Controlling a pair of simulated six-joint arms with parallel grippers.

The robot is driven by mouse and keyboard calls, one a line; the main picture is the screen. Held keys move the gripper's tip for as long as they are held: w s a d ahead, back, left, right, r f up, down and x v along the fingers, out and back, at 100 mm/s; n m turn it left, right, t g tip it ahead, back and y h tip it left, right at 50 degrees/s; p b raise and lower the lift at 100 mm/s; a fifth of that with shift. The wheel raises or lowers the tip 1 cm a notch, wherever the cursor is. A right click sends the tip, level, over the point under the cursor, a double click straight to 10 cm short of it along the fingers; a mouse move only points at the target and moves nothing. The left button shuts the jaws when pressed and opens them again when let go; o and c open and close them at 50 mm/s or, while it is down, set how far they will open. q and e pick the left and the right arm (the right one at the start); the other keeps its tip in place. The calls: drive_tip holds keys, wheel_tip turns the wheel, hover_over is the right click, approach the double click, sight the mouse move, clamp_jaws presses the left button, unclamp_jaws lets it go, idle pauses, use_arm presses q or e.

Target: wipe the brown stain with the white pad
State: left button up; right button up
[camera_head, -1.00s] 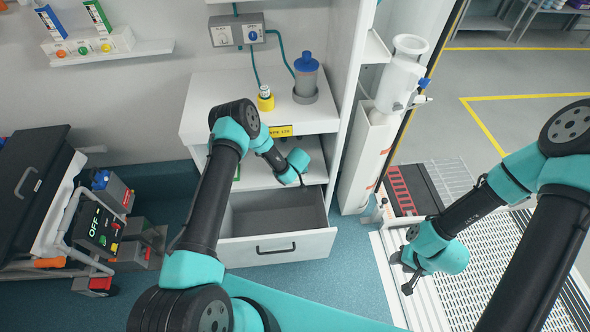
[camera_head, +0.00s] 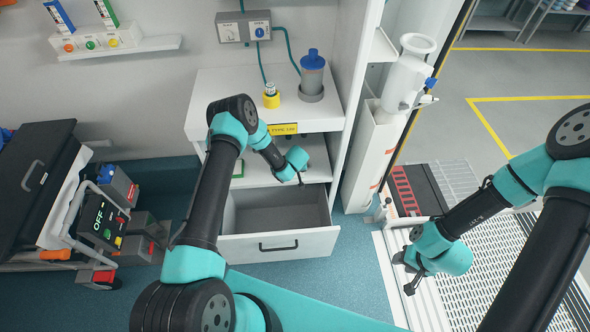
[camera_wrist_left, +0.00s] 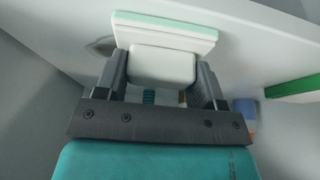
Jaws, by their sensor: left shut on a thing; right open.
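The white pad (camera_wrist_left: 162,64) shows in the left wrist view as a white block on a wider flat plate with a pale green edge. My left gripper (camera_wrist_left: 160,75) is shut on its block, one finger on each side. In the head view my left gripper (camera_head: 300,177) is at the open shelf above the pulled-out drawer, mostly hidden by its own wrist; the pad cannot be made out there. My right gripper (camera_head: 405,273) is open and empty over the ramp at the right. I see no brown stain in either view.
The open drawer (camera_head: 265,246) sits below the shelf and looks empty. A blue-capped bottle (camera_head: 312,72) and a yellow-based container (camera_head: 271,97) stand on the counter above. A cart (camera_head: 40,160) stands at left.

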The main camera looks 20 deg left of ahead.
use_arm(q)
drive_tip(key=shift+w+a+f, duration=0.1)
drive_tip(key=shift+w+a, duration=0.25)
drive_tip(key=shift+w, duration=0.4)
drive_tip(key=shift+w+a+f, duration=0.1)
drive_tip(key=shift+w+a, duration=0.2)
drive_tip(key=shift+w, duration=0.4)
drive_tip(key=shift+w+a, duration=0.1)
drive_tip(key=shift+w, duration=0.1)
drive_tip(key=shift+w+a+r, duration=0.1)
drive_tip(key=shift+w+a, duration=0.2)
drive_tip(key=shift+w, duration=0.35)
drive_tip(key=shift+w+a, duration=0.3)
drive_tip(key=shift+w, duration=0.35)
drive_tip(key=shift+w, duration=0.1)
